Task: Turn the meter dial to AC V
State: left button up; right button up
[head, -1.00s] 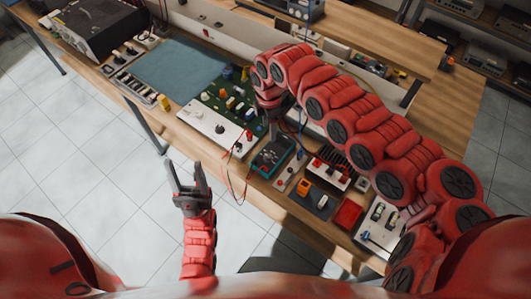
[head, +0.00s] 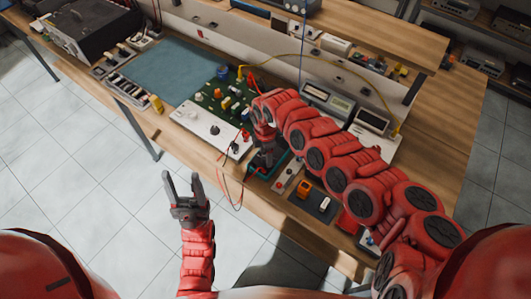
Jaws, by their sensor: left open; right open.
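The meter (head: 259,174), a dark box with a teal edge, lies near the front edge of the bench. My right gripper (head: 266,162) points down directly over it and covers most of its face. The dial is hidden behind the gripper, so its setting and any contact with it cannot be made out. Red and dark leads run from the meter's left side. My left gripper (head: 182,182) is open and empty, fingers up, in front of the bench and over the floor.
A white panel with a black knob (head: 214,130) and a green circuit board (head: 225,98) lie left of the meter. Switch blocks and an orange part (head: 304,189) lie to its right. Instruments with displays (head: 328,100) stand behind my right arm. A blue mat (head: 160,72) is clear.

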grip_shut()
dwell(0.3)
